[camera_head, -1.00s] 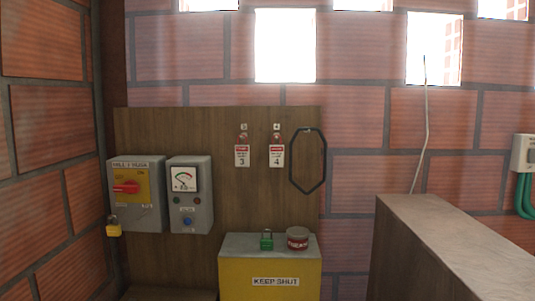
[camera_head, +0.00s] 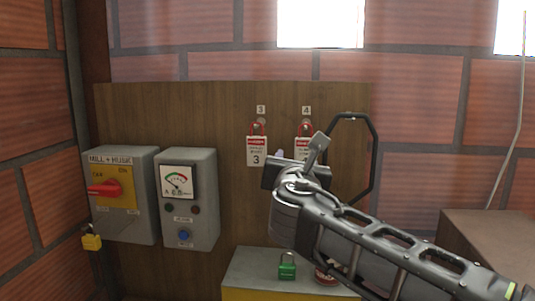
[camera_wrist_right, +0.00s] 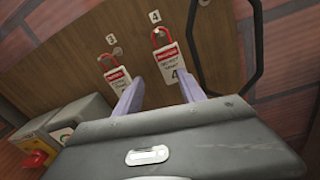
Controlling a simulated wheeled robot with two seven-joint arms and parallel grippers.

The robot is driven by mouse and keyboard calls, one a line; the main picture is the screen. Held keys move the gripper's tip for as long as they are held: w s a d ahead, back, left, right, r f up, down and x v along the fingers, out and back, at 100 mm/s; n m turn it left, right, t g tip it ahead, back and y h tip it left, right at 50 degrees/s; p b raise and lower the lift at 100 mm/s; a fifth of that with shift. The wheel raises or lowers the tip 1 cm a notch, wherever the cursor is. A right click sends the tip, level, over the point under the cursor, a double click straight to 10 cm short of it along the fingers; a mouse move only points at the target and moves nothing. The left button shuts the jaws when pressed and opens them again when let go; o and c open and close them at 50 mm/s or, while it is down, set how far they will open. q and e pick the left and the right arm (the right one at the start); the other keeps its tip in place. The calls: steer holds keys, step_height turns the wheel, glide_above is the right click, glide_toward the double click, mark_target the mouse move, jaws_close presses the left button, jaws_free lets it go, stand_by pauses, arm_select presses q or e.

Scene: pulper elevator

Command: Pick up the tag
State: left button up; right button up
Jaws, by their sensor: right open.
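Two white tags with red headers hang with red padlocks on the wooden board. The number 3 tag (camera_head: 257,152) is clear in the head view, and the number 4 tag (camera_head: 303,141) is partly hidden behind my right gripper (camera_head: 279,156). In the right wrist view, my right gripper (camera_wrist_right: 160,93) is open, with pale fingers pointing at the board. The number 4 tag (camera_wrist_right: 169,62) shows in the gap between the fingers, closer to the right one. The number 3 tag (camera_wrist_right: 118,80) is beside the left finger. I cannot tell whether anything touches. My left gripper is out of view.
Grey switch box (camera_head: 143,223) and meter box (camera_head: 203,235) stand out at left; a yellow padlock (camera_head: 91,240) hangs there. Below are a green padlock (camera_head: 287,270) and a mostly hidden red tin on a box.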

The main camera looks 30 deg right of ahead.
mark_target(305, 151)
steer(key=d, duration=0.1)
steer(key=n, duration=0.1)
steer(key=d, duration=0.1)
steer(key=shift+w+d+r+h+p, duration=0.2)
steer(key=shift+w+d+h+p, duration=0.1)
steer(key=shift+h+p, duration=0.1)
steer(key=shift+s, duration=0.1)
steer(key=shift+r, duration=0.1)
steer(key=p+x, duration=0.2)
steer(key=x, duration=0.2)
steer(key=shift+w+d, duration=0.25)
steer(key=shift+w, duration=0.05)
steer(key=shift+w+d+f, duration=0.2)
